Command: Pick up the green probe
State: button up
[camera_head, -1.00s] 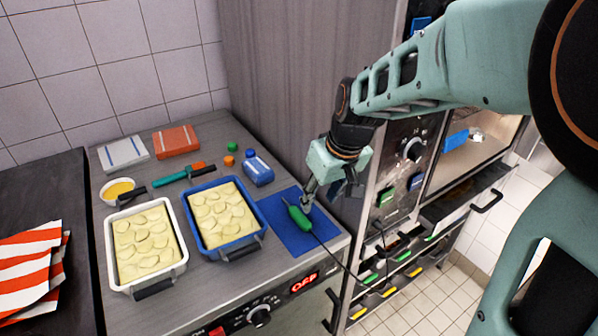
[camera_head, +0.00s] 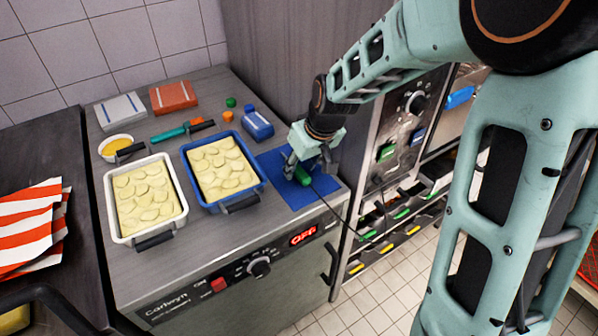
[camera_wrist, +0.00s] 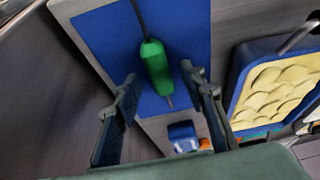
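The green probe (camera_head: 303,176) lies on a blue mat (camera_head: 294,194) at the counter's right front corner. Its dark cable trails toward the lower right. My gripper (camera_head: 308,163) is low over the mat at the probe and partly hides it. In the wrist view the two fingers of my gripper (camera_wrist: 160,80) are apart, with the green probe (camera_wrist: 156,66) in line with the gap between their tips. The right finger is nearer to it. The thin metal tip of the probe points back between the fingers. I see no grip on it.
A blue-rimmed tray (camera_head: 262,180) of food stands close left of the mat, and a white tray (camera_head: 109,205) stands beyond it. A blue bottle (camera_head: 258,126) lies behind the mat. A tall panelled unit (camera_head: 405,115) stands close on the right.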

jog(key=shift+w+a+f, duration=0.1)
jog(key=shift+f, duration=0.25)
grip_shut()
jog(key=shift+r, duration=0.1)
